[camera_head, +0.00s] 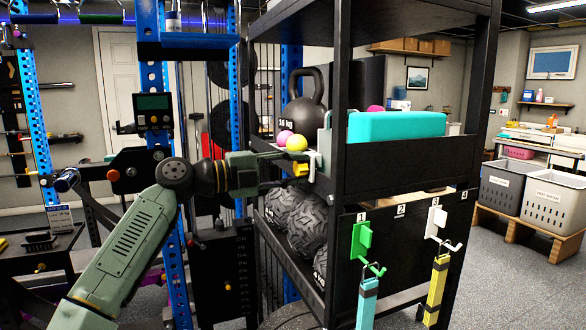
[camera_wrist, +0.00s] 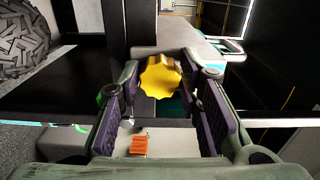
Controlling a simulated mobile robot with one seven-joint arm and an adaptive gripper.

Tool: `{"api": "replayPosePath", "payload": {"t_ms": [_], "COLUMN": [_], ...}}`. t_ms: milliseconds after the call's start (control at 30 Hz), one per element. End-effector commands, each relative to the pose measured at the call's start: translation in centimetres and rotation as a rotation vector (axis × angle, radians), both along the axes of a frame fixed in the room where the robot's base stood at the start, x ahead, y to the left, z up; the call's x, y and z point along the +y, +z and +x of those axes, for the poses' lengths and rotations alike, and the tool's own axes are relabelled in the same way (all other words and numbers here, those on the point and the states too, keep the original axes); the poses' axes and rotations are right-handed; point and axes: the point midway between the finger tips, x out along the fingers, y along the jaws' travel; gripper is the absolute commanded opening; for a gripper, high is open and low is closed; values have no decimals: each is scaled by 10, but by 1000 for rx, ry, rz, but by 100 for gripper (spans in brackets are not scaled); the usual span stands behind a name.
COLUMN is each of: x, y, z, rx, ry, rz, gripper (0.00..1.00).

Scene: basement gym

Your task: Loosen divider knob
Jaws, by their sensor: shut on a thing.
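The yellow divider knob (camera_wrist: 160,77) has a scalloped edge and sits between my gripper's two purple-padded fingers in the wrist view. In the head view the knob (camera_head: 300,169) shows at the left side of the black shelf rack, beside a pale divider plate (camera_head: 312,164). My gripper (camera_wrist: 163,92) is shut on the knob, with a finger on each side. In the head view my gripper (camera_head: 290,166) reaches in from the left at shelf height; its fingers are small and partly hard to make out there.
The black rack (camera_head: 405,165) holds a teal block (camera_head: 397,125), a kettlebell (camera_head: 304,100), a pink ball (camera_head: 284,138) and a yellow ball (camera_head: 297,143). Textured balls (camera_head: 305,225) lie below. Green (camera_head: 362,240) and white (camera_head: 437,222) hooks carry straps on the rack's front. Blue uprights stand left.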

Motion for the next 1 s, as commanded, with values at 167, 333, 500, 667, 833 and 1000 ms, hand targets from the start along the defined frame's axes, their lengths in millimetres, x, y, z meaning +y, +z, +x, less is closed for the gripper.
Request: {"api": "replayPosePath", "payload": {"t_ms": [167, 333, 500, 667, 833, 1000], "x": [0, 0, 0, 0, 0, 0], "y": [0, -1, -1, -2, -2, -2], "z": [0, 0, 0, -1, -1, -1], "rx": [153, 301, 433, 533, 610, 654], "ry": [1, 1, 1, 1, 0, 0], "rz": [-62, -123, -177, -220, -253, -271], "gripper": [4, 4, 4, 4, 4, 4]}}
